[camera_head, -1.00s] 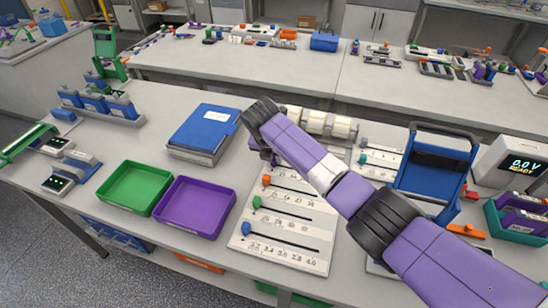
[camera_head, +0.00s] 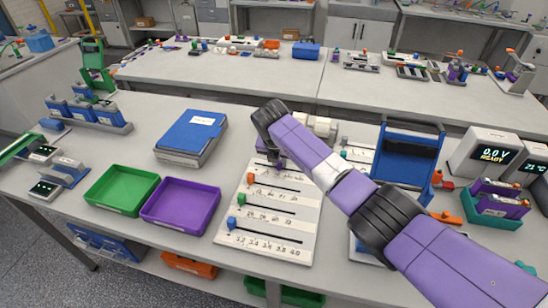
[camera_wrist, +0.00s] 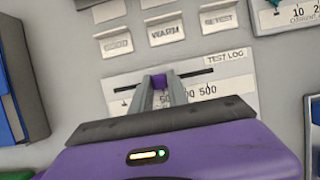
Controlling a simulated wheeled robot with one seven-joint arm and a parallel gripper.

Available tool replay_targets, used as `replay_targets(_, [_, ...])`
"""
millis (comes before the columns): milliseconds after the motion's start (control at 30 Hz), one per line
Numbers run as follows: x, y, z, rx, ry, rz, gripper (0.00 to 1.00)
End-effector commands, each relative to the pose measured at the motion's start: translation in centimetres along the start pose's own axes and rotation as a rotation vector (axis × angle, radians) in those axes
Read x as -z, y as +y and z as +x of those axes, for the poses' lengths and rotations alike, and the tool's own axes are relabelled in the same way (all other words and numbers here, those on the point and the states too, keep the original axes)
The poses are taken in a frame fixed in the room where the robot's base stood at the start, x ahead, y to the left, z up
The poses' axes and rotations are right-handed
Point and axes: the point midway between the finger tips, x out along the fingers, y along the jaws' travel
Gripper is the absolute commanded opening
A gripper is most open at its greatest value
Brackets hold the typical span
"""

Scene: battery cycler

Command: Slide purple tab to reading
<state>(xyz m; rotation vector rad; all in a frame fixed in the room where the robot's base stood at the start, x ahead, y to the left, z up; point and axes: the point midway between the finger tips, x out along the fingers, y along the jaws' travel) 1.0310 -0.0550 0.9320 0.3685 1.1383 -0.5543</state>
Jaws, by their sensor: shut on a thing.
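The purple tab (camera_wrist: 159,82) sits on a dark slot in a white scale panel (camera_wrist: 240,90) in the wrist view. My gripper (camera_wrist: 161,79) is shut on it, with one grey finger on each side. Slot shows both left and right of the tab; my fingers and gripper body hide much of the printed scale, leaving figures such as "500" visible. In the head view, my gripper (camera_head: 277,163) reaches down to the top row of the slider board (camera_head: 270,222); the purple tab cannot be made out clearly there.
Orange (camera_head: 250,178), green (camera_head: 241,199) and blue (camera_head: 232,224) tabs sit at the left of the lower rows. Labelled holders, including WARM (camera_wrist: 165,32), stand behind the slot. A purple tray (camera_head: 181,205) lies left of the board; a blue rack (camera_head: 408,157) stands right.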

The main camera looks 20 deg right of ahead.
Motion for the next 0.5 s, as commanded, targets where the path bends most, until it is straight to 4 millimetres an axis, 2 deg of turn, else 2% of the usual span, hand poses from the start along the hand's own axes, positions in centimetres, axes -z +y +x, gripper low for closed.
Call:
replay_targets(300, [-0.14,-0.09,-0.08,-0.001,-0.004,0.001,0.0])
replay_targets(333, [-0.14,-0.08,-0.08,-0.001,-0.004,0.001,0.22])
replay_targets(433, [-0.11,-0.06,-0.08,-0.001,-0.004,0.001,0.42])
replay_targets(500, [-0.08,-0.05,-0.07,-0.001,-0.003,0.0,0.42])
